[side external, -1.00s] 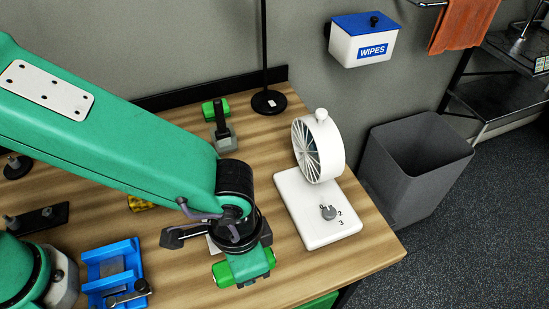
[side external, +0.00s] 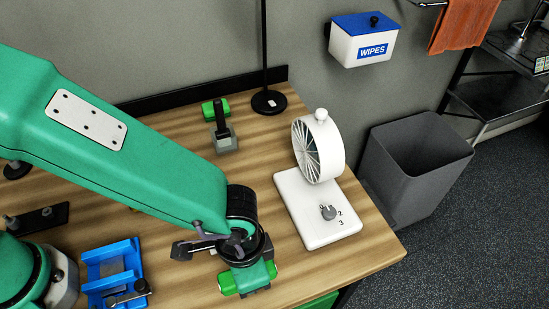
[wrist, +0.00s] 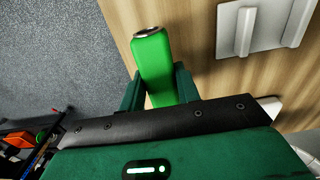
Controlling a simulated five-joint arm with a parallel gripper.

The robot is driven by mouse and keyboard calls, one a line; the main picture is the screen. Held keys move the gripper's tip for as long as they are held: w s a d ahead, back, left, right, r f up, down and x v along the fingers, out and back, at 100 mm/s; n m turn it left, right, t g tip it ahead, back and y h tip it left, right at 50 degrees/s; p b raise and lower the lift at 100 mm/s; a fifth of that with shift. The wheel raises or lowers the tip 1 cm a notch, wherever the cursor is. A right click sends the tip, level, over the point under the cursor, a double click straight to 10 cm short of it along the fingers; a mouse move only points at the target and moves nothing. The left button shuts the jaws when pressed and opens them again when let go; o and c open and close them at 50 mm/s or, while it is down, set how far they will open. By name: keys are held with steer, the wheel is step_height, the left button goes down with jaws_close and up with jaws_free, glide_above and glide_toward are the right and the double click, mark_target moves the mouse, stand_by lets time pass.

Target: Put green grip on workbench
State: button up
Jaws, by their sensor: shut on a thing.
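A green grip (wrist: 153,60), a short bar with a metal-rimmed end, is held between the two dark green jaws of my gripper (wrist: 160,88) in the wrist view. In the side view its bright green ends (side external: 228,284) stick out on both sides of my gripper (side external: 251,283), which hides its middle. My gripper is shut on it, over the front part of the wooden workbench (side external: 185,255). I cannot tell whether the grip touches the wood. Another green grip-like piece (side external: 209,112) lies at the back, by a dark upright handle on a grey base (side external: 224,143).
A white fan (side external: 335,145) on a flat base (side external: 315,215) stands right of my gripper. A blue holder (side external: 112,265) is at left. A black pole's round foot (side external: 269,101) is at the back. A grey bin (side external: 405,175) stands beyond the right edge. Wood between gripper and fan is clear.

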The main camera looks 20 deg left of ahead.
steer(key=shift+f, duration=1.85)
steer(key=o, duration=1.1)
steer(key=shift+f, duration=0.1)
steer(key=shift+c, duration=0.2)
step_height(320, 180, up, 12)
steer(key=shift+r, duration=0.15)
